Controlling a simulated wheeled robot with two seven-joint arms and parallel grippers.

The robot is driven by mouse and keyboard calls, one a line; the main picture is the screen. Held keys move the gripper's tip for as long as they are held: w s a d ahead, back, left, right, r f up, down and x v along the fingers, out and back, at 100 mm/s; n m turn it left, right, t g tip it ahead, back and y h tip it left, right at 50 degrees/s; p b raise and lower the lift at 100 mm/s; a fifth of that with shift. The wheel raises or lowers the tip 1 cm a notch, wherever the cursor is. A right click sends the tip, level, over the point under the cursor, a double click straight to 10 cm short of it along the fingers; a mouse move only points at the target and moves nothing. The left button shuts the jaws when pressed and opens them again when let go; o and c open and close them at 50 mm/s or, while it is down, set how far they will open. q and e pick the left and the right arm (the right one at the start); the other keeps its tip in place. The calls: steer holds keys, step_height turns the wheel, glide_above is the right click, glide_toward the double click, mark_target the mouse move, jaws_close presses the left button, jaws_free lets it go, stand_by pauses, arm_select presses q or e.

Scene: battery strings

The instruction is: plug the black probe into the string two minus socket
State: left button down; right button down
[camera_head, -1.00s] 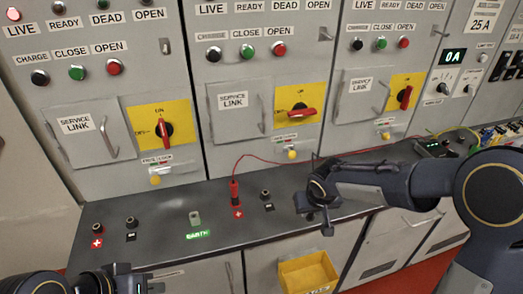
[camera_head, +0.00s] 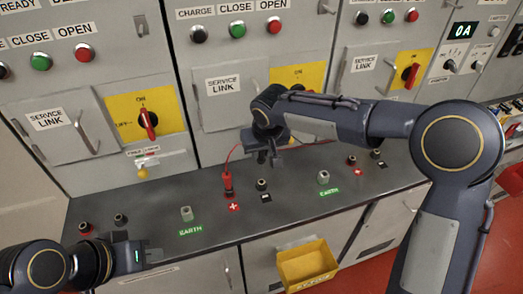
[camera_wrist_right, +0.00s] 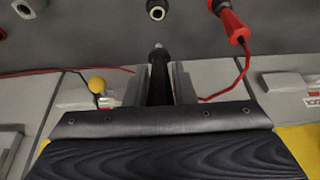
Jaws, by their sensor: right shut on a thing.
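My right gripper (camera_head: 268,159) is shut on the black probe (camera_wrist_right: 160,78), whose pale metal tip points toward the bench sockets in the right wrist view. The string two minus socket (camera_head: 262,185) is a dark round post beside a black minus label; it also shows in the right wrist view (camera_wrist_right: 156,10), just beyond the tip and apart from it. The red probe (camera_head: 228,184) stands in the plus socket to its left. In the head view the black probe is mostly hidden by the gripper. My left gripper (camera_head: 145,256) is low at the left; its jaw opening is unclear.
Green-labelled earth posts (camera_head: 186,213) and (camera_head: 323,177) stand on the dark bench either side. A red lead (camera_wrist_right: 222,92) loops from the red probe. Cabinet doors with yellow switch plates (camera_head: 140,112) rise behind the bench. A yellow bin (camera_head: 306,262) hangs in front.

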mark_target(262, 163)
steer(key=shift+f+b, duration=2.4)
steer(key=shift+f, duration=0.55)
steer(key=shift+b, duration=0.3)
steer(key=shift+f, duration=0.1)
steer(key=shift+f+b, duration=0.35)
steer(key=shift+b, duration=0.05)
steer(key=shift+f+b, duration=1.15)
steer(key=shift+f, duration=0.2)
steer(key=c, duration=1.1)
jaws_free()
steer(key=shift+r, duration=0.1)
steer(key=shift+r, duration=0.1)
